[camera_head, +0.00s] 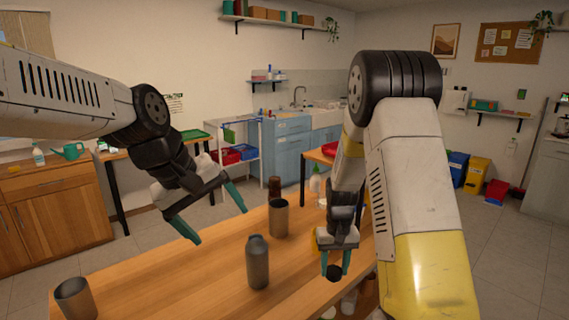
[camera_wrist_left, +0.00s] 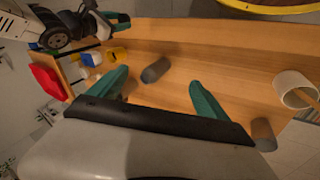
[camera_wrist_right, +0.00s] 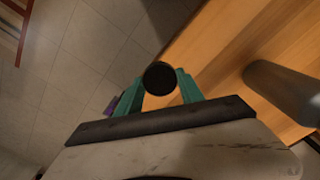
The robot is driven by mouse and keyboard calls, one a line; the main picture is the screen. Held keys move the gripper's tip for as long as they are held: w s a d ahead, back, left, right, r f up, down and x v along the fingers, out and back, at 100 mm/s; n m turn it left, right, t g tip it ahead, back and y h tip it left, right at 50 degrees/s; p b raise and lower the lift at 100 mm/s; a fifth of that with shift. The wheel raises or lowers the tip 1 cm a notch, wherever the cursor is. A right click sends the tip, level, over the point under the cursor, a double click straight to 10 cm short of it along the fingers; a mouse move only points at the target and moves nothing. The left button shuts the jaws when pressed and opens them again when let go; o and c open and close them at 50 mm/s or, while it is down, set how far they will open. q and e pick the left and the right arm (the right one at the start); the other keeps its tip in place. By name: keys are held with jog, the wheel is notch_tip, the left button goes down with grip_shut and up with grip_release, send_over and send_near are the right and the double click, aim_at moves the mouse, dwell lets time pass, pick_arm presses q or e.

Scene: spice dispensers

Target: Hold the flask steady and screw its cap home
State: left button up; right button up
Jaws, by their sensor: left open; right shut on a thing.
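The flask (camera_head: 257,262) is a dark grey bottle with a narrower neck, upright on the wooden table. In the left wrist view it (camera_wrist_left: 155,70) lies in the gap between the fingers, some way off. A grey cylinder at the right of the right wrist view looks like the flask (camera_wrist_right: 285,90). My left gripper (camera_head: 215,226) is open and empty, above the table to the left of the flask. My right gripper (camera_head: 335,265) is shut on the round black cap (camera_wrist_right: 160,77), right of the flask and apart from it.
A grey cup (camera_head: 278,218) stands behind the flask, with a brown bottle (camera_head: 274,188) beyond it. Another cup (camera_head: 75,298) stands at the table's left end. The wooden table (camera_head: 190,285) is clear between that cup and the flask.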

jog(key=shift+s+d+f+m, duration=0.2)
jog(key=shift+s+d+m, duration=0.1)
jog(key=shift+s+d, duration=0.3)
pick_arm(q)
jog(key=shift+s+a+r+m+t+y, duration=0.1)
jog(key=shift+s+a+m+t+y, duration=0.15)
jog(key=shift+s+m, duration=0.75)
jog(key=shift+s+a+r+m+t+y, duration=0.15)
jog(key=shift+s+m+t, duration=0.2)
jog(key=shift+s+m, duration=0.6)
jog(key=shift+s+a+r+m+t+y, duration=0.1)
jog(key=shift+s+m+t+y, duration=0.15)
jog(key=shift+s+m, duration=0.7)
pick_arm(e)
jog(key=shift+s, duration=0.3)
pick_arm(q)
jog(key=shift+w, duration=0.2)
